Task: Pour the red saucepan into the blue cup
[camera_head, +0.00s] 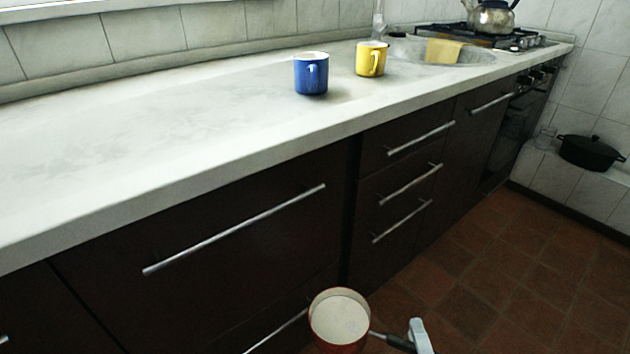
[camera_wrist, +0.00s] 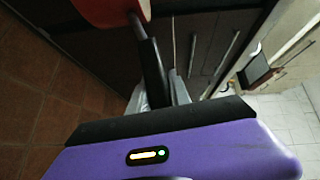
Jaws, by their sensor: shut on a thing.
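The red saucepan (camera_head: 340,318) is low at the bottom of the head view, in front of the drawers and below the counter top. It looks upright, with a pale interior or contents; I cannot tell which. My gripper (camera_head: 418,336) is shut on its dark handle. In the wrist view the red pan (camera_wrist: 108,10) shows at the top edge, and my gripper (camera_wrist: 160,92) closes around the black handle. The blue cup (camera_head: 311,74) stands upright on the counter, its handle facing the front. The cup's inside is mostly hidden.
A yellow cup (camera_head: 371,59) stands just right of the blue cup. Behind it are a sink with a yellow cloth (camera_head: 443,51) and a stove with a kettle (camera_head: 490,16). The counter (camera_head: 130,130) left of the cups is clear. Drawer handles (camera_head: 240,228) stick out below.

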